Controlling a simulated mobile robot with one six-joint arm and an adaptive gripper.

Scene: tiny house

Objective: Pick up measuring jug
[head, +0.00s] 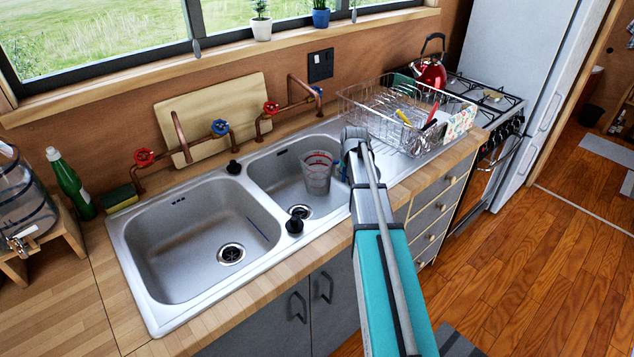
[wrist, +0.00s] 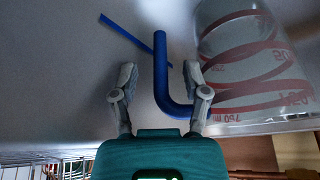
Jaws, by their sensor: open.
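The measuring jug (head: 317,173) is clear with red markings and stands in the right sink basin (head: 270,172). In the wrist view the jug (wrist: 255,60) is large at the upper right, just right of the right finger. A blue bent bar (wrist: 160,50), which looks like the jug's handle, runs between the fingers and bends toward the jug. My gripper (wrist: 158,72) is open, its fingers on either side of that bar with gaps. In the head view my gripper (head: 354,140) is at the right end of the basin, its fingers mostly hidden by my arm.
A wire dish rack (head: 385,125) with utensils stands right of the sink, close to my gripper. Copper taps (head: 180,138) rise behind the basins. The left basin (head: 195,245) has no dishes in it. A red kettle (head: 430,73) is on the stove beyond the rack.

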